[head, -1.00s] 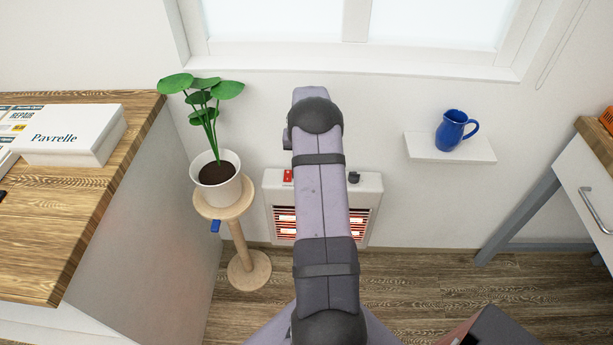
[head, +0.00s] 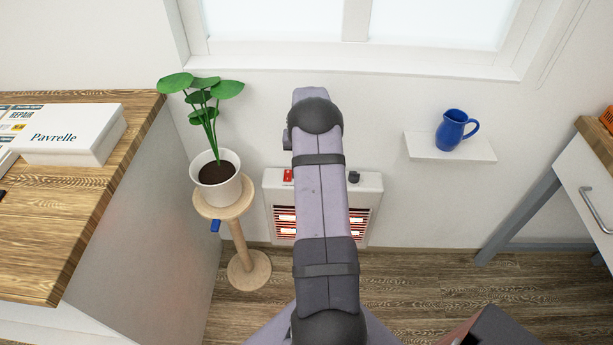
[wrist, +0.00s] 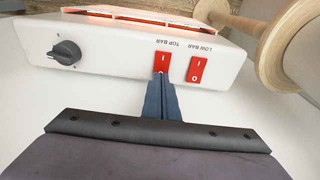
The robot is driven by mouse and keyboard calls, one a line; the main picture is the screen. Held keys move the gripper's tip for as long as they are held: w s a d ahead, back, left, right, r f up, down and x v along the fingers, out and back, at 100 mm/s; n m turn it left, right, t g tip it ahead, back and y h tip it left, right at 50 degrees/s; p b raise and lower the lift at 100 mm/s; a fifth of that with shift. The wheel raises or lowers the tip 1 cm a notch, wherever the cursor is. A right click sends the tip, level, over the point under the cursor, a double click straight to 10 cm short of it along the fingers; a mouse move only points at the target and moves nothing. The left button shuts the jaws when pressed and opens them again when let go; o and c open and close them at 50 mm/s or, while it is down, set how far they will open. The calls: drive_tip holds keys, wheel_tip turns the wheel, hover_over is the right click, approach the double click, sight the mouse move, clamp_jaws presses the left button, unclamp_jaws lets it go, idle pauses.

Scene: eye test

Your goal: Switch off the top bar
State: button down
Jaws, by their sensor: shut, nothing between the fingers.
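The white heater (head: 371,196) stands against the wall, partly hidden by my arm in the head view; its upper and lower bars glow red. In the wrist view its panel (wrist: 112,55) appears upside down, with the red TOP BAR switch (wrist: 163,60) left of the red LOW BAR switch (wrist: 197,69). My gripper (wrist: 161,78) is shut and empty. Its tips overlap the O end of the TOP BAR switch; I cannot tell whether they touch it. Which way the switch is tipped is unclear. In the head view my arm hides the gripper.
A dark knob (wrist: 66,52) is on the same panel. A potted plant (head: 217,184) stands on a wooden stand (head: 238,235) left of the heater. A blue jug (head: 452,131) sits on a wall shelf (head: 455,152) to the right. A wooden counter (head: 60,230) is at left.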

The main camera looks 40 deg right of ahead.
drive_tip(key=shift+f, duration=0.5)
drive_tip(key=shift+r, duration=0.1)
idle(0.3)
wheel_tip(320, 180, up, 7)
drive_tip(key=p, duration=0.4)
drive_tip(key=shift+p, duration=0.4)
idle(0.5)
